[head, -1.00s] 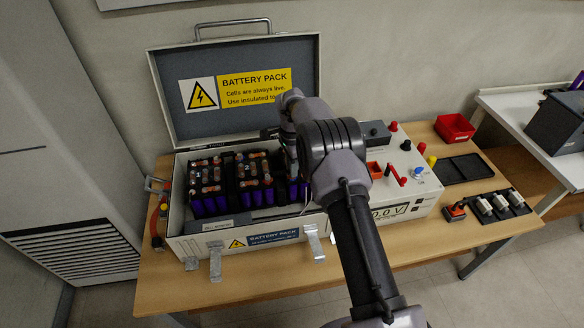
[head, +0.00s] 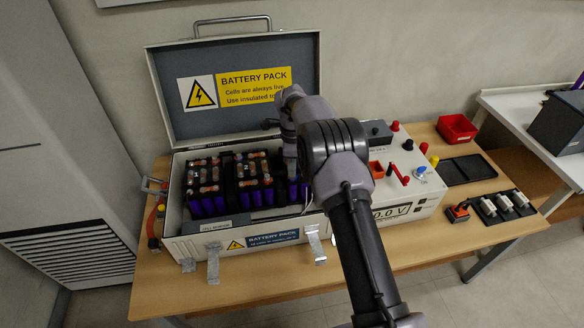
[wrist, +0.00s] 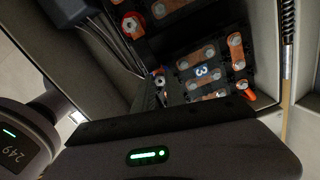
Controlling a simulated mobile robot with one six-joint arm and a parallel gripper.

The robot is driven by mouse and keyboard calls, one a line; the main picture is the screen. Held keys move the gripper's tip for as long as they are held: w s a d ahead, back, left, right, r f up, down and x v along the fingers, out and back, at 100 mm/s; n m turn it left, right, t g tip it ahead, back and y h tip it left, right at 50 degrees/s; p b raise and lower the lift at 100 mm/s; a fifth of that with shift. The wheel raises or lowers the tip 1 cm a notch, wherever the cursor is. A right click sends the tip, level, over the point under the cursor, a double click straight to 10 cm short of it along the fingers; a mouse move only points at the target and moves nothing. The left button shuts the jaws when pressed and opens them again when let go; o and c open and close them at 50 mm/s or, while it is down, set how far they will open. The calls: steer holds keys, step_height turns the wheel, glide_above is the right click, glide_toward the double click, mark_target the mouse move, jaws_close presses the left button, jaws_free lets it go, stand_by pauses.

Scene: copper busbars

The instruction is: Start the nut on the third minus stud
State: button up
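The open battery case (head: 190,243) holds blocks of purple cells topped with copper busbars (head: 208,175). My gripper is over the right part of the cells in the head view, its fingertips hidden by my arm and the case. In the wrist view, a module marked 3 (wrist: 201,72) carries copper busbars (wrist: 236,50) with grey round fasteners. An orange-ringed stud (wrist: 245,88) is at its lower right, and a red-ringed stud (wrist: 132,25) is at upper left. A small metal round piece (wrist: 160,80) is just above my dark gripper body; I cannot tell whether it is held. I cannot make out the nut or the fingers' opening.
The raised lid (head: 236,60) stands behind the cells. A red bin (head: 457,128), black tray (head: 467,169) and socket rack (head: 502,206) stand farther right.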

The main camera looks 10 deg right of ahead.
steer(key=shift+o, duration=0.6)
steer(key=shift+f, duration=0.1)
steer(key=shift+r+n+p, duration=0.25)
steer(key=shift+n+p, duration=0.5)
steer(key=shift+n, duration=0.25)
steer(key=n+p, duration=0.1)
steer(key=n, duration=0.2)
steer(key=shift+f, duration=0.2)
